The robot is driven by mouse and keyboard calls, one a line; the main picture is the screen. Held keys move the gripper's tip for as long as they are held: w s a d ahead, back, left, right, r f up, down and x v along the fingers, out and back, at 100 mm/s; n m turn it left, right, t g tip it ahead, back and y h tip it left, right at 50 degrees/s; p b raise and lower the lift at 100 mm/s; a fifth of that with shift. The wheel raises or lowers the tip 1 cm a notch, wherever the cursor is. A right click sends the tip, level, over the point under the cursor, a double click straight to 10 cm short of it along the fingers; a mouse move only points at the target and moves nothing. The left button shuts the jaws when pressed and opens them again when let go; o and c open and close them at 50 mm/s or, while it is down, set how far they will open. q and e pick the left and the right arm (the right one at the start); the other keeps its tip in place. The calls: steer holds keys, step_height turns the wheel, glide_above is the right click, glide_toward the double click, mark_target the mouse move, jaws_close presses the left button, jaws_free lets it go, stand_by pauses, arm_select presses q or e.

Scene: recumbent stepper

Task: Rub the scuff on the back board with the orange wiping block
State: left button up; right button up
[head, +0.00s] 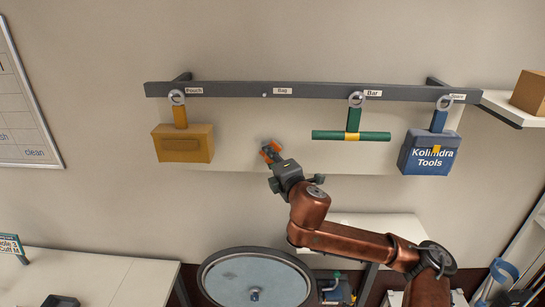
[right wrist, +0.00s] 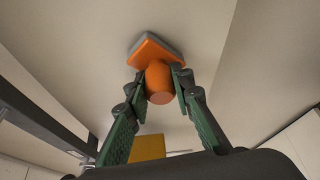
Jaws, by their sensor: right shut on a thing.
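The orange wiping block (head: 268,148) is in my right gripper (head: 275,162), in front of the pale back board (head: 240,120) below the rail. In the right wrist view the block (right wrist: 159,82) shows an orange round grip and a flat orange body with a grey pad. The fingers of my right gripper (right wrist: 160,88) are shut on its grip. The pad faces the board; I cannot tell whether it touches. I see no scuff; the block and gripper may hide it. My left gripper is not in view.
A dark rail (head: 310,90) carries a yellow pouch (head: 183,145) to the left, a green bar (head: 325,135) to the right and a blue tool bag (head: 420,160) farther right. A shelf with a cardboard box (head: 530,92) is at far right. A round-topped trampoline-like disc (head: 235,275) stands below.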

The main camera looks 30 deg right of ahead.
steer(key=shift+w+a+p, duration=0.2)
steer(key=shift+w+a, duration=0.15)
steer(key=shift+a, duration=0.2)
steer(key=shift+w+a+p, duration=0.15)
steer(key=shift+w+a, duration=0.2)
steer(key=shift+a, duration=0.2)
steer(key=shift+s+d, duration=0.1)
steer(key=shift+d, duration=0.05)
